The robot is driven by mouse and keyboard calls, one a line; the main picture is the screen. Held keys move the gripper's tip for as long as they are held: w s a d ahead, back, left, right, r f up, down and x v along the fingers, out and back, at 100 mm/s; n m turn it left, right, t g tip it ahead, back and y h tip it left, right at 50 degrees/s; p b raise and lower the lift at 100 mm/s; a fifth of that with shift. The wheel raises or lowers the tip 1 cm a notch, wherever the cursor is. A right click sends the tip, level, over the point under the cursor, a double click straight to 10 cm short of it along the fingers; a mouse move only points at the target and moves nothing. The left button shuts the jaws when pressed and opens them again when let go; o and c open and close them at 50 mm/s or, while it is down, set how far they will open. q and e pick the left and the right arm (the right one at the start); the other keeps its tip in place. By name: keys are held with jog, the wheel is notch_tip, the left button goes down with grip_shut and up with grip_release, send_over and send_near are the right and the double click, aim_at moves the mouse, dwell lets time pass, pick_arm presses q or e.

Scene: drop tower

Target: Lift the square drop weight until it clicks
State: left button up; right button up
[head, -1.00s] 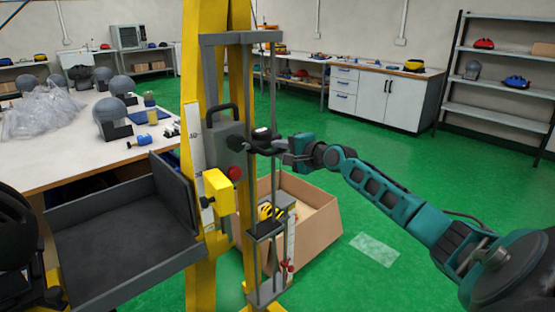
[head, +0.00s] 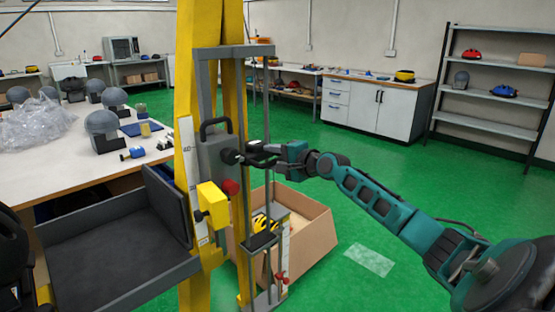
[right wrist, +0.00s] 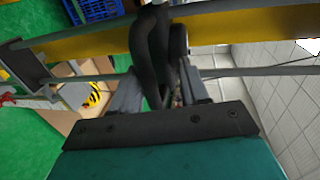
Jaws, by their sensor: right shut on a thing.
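The square drop weight (head: 214,155) is a grey block with a black loop handle on top. It hangs upright on the yellow tower, beside the scale's 40 mark. My right gripper (head: 250,156) comes in from the right and is shut at the dark grip on the weight's right side. In the right wrist view, the fingers (right wrist: 165,98) close around a black handle part (right wrist: 152,50); the exact contact is partly hidden. A yellow block (head: 211,203) with a red knob (head: 230,187) sits just below the weight. My left gripper is not in view.
Thin guide rods with a small dark block (head: 260,243) stand right of the tower. A cardboard box (head: 312,238) is on the floor behind them. A grey tray (head: 115,255) juts left. A white table (head: 70,150) with helmet heads is behind.

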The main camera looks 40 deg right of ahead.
jog(key=shift+s+d+r, duration=0.1)
jog(key=shift+r, duration=0.2)
jog(key=p+v, duration=0.1)
jog(key=v, duration=1.1)
jog(key=shift+s+f, duration=0.25)
jog(key=shift+s, duration=0.1)
jog(key=s+a+f+n+g, duration=0.1)
jog(key=s+a+f+n, duration=0.2)
jog(key=f, duration=0.4)
jog(key=s+a+f+n+g, duration=0.1)
jog(key=a+f+n, duration=0.1)
jog(key=a+f, duration=0.35)
jog(key=s+a+f+n+g, duration=0.1)
jog(key=s+a+f+n, duration=0.2)
jog(key=f, duration=0.6)
jog(key=s+a+f+n, duration=0.3)
jog(key=a+n, duration=0.1)
jog(key=a, duration=0.3)
jog(key=s+a+f+n+g+y, duration=0.1)
jog(key=s+a+f+n, duration=0.2)
jog(key=a, duration=0.5)
jog(key=s+a+f+n, duration=0.3)
jog(key=a+n, duration=0.2)
jog(key=a, duration=0.3)
jog(key=shift+s+g, duration=0.2)
jog(key=shift+g, duration=0.2)
